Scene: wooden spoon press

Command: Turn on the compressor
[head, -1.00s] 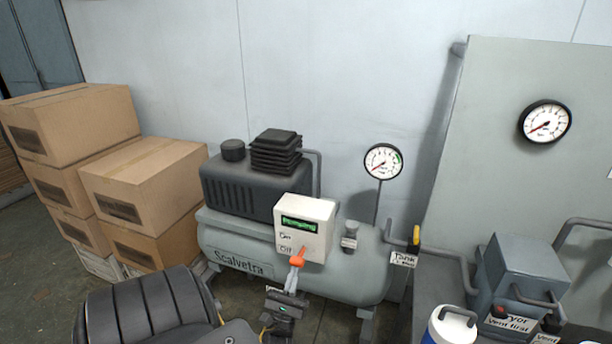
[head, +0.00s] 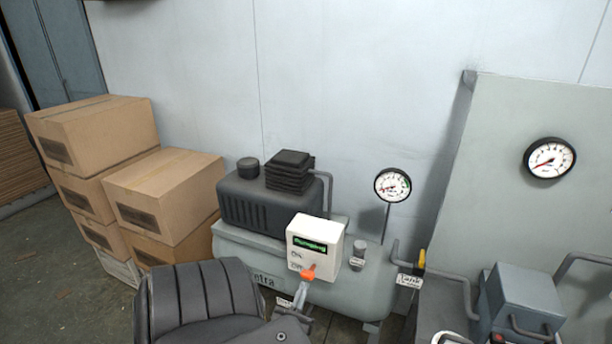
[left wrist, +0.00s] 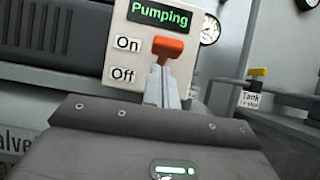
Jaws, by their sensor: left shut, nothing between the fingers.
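The compressor (head: 340,281) is a grey tank with a dark motor block on top. Its white control box (head: 316,232) shows the green word "Pumping" on its display (left wrist: 162,14). An orange lever (left wrist: 168,47) on the box sits level with the "On" label (left wrist: 127,43), above the "Off" label (left wrist: 122,75). The lever also shows in the head view (head: 308,272). My left gripper (head: 303,287) is shut and empty, with its fingertips just under the lever, at or very near it. My right gripper is in neither view.
Cardboard boxes (head: 165,190) are stacked left of the compressor. A gauge (head: 392,185) stands behind the tank. A yellow-handled valve (head: 422,262) with a "Tank" label and a grey panel (head: 520,220) are at the right.

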